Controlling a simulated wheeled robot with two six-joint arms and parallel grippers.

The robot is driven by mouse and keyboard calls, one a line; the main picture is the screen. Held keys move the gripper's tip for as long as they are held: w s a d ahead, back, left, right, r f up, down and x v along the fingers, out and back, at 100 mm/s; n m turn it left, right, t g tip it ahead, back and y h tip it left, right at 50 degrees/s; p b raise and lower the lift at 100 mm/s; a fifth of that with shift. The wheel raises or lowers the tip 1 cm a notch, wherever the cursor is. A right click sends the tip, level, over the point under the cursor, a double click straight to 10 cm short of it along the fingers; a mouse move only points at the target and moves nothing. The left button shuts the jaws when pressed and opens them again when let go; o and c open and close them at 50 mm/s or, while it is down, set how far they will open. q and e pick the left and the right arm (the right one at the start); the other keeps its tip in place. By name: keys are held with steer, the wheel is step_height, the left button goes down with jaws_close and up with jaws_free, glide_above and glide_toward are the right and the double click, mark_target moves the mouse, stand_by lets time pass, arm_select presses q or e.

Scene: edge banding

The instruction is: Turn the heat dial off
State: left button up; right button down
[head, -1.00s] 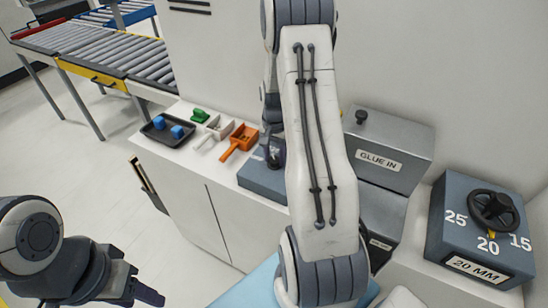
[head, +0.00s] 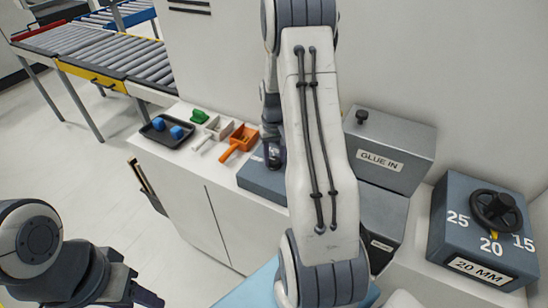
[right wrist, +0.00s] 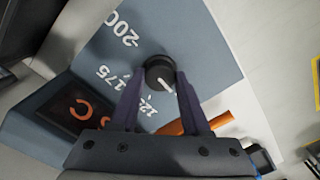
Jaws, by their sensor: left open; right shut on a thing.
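The heat dial is a round black knob (right wrist: 157,68) with a white pointer line, on a blue-grey panel (right wrist: 195,45) in the right wrist view. White numbers, among them 200 and 175, are printed beside it. The pointer aims to the lower right of that picture, away from these numbers. My right gripper (right wrist: 163,82) is shut on the knob, one finger on each side. In the head view its blue-grey box (head: 258,180) is partly hidden behind my right arm, and the knob cannot be made out. My left gripper (head: 150,296) is open and empty at the lower left, away from the dial.
A dark display (right wrist: 78,108) with orange characters is beside the dial. An orange scoop (head: 240,138), a white scoop (head: 216,128) and a black tray (head: 157,132) with blue pieces lie left of the box. The GLUE IN unit (head: 385,150) and 20 MM dial box (head: 470,245) stand to the right.

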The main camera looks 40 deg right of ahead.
mark_target(274, 160)
steer(key=shift+r, duration=0.1)
stand_by(0.4)
steer(key=shift+c, duration=1.8)
jaws_free()
step_height(274, 160, up, 10)
steer(key=b, duration=0.2)
steer(key=shift+r+b, duration=0.2)
steer(key=shift+b, duration=0.1)
steer(key=s+a+r+n+b, duration=0.1)
steer(key=a+n, duration=0.2)
steer(key=a, duration=0.7)
steer(key=s+a+n+b, duration=0.1)
steer(key=s+a+n, duration=0.1)
steer(key=a, duration=0.8)
steer(key=s+a+f+n+y+b, duration=0.1)
steer(key=s+a+n, duration=0.5)
steer(key=s+a, duration=0.8)
steer(key=s+f, duration=0.1)
steer(key=s, duration=0.3)
steer(key=shift+s+a+n, duration=0.15)
steer(key=shift+a+n, duration=0.2)
steer(key=shift+n, duration=0.05)
